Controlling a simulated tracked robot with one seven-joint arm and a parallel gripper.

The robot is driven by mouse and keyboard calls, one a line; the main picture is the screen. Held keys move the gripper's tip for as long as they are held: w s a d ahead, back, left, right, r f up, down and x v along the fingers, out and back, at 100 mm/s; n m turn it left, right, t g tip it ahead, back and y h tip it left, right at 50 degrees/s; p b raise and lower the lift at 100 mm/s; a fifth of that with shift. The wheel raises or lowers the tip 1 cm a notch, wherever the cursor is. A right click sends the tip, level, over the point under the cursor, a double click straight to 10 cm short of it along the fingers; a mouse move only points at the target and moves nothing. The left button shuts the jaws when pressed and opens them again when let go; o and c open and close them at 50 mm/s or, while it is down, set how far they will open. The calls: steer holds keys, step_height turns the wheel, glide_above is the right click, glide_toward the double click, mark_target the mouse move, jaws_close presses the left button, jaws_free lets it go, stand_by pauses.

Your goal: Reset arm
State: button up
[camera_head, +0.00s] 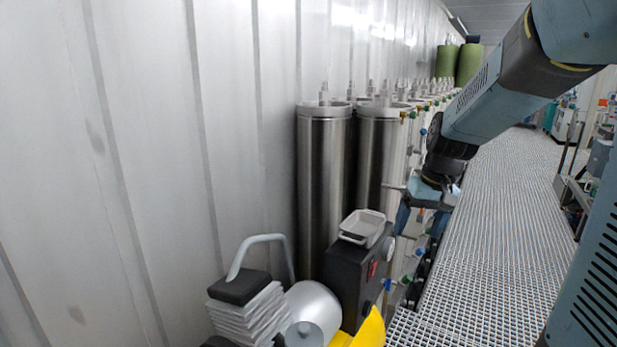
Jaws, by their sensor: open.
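My arm reaches in from the upper right, in front of the row of steel vessels. My gripper (404,198) is at its lower end, just right of the second steel vessel (378,150) in the picture. It is open, and I see nothing held in it. A thin finger-like part points left towards the vessels. The gripper is small and partly dark here, and I cannot tell whether it touches the valves behind it.
Valves with blue and green handles (420,252) line the vessels' right side. A dark box with a grey tray (363,227) on top, a white round container (313,312) and a yellow object (370,330) stand at the front. The grated walkway (490,240) is clear.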

steer(key=s+r+t, duration=0.2)
steer(key=s+r, duration=0.1)
steer(key=s, duration=0.5)
steer(key=s+r+t+h, duration=0.1)
steer(key=s+r, duration=0.3)
steer(key=s, duration=0.5)
steer(key=shift+s+a+r+t+h, duration=0.2)
steer(key=shift+a+r+t+h, duration=0.15)
steer(key=shift+t, duration=0.25)
